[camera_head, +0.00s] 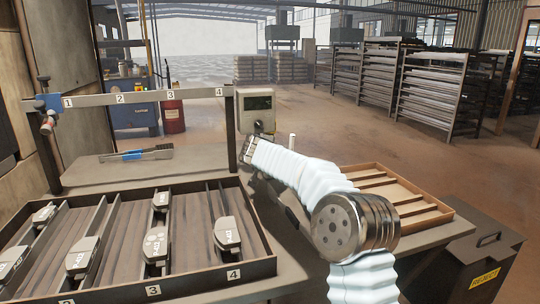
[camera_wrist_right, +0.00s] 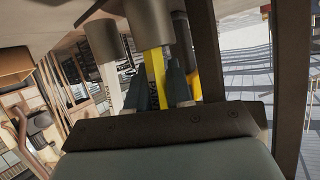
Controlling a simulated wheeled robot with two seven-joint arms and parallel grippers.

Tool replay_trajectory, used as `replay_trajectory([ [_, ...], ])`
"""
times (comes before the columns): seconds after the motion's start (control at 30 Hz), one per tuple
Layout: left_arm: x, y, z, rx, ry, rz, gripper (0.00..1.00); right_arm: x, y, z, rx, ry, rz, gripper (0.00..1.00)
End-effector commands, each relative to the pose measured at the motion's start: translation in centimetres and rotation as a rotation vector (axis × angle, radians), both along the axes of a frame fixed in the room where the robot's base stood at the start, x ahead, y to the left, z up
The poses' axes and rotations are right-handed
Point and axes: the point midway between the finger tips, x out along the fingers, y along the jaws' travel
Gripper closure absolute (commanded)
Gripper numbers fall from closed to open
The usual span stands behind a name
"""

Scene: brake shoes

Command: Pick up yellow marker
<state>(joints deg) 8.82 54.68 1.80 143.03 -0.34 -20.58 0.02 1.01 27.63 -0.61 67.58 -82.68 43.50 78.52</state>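The yellow marker (camera_wrist_right: 155,72) shows in the right wrist view, with dark lettering along its side and a grey cylindrical part at its upper end. It lies between the two dark teal fingers of my right gripper (camera_wrist_right: 155,88); whether they touch it is unclear. In the head view my right arm reaches toward the back of the table, and its gripper (camera_head: 248,150) is near the grey gauge box. The yellow marker cannot be made out there. My left gripper is not in view.
A white marker (camera_wrist_right: 110,75) is close beside the yellow one. The gauge box (camera_head: 256,108) and a metal frame post (camera_head: 231,130) stand close to my right gripper. A divided tray (camera_head: 200,276) with brake shoes is at left, a wooden tray (camera_head: 418,207) at right.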

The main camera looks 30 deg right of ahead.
Motion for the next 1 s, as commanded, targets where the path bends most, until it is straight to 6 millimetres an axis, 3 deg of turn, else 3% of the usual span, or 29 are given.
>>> replay_trajectory([
  [0.37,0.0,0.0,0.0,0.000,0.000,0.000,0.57,0.0,0.0,0.1,0.000,0.000,0.000,1.00],
  [0.53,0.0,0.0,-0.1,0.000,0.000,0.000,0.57,0.0,0.0,1.0,0.000,-0.003,-0.001,1.00],
  [0.7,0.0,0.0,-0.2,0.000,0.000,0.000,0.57,-0.2,0.1,3.5,0.000,-0.006,-0.001,1.00],
  [1.0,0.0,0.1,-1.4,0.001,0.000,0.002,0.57,-5.0,1.3,9.2,0.001,-0.006,0.000,1.00],
])
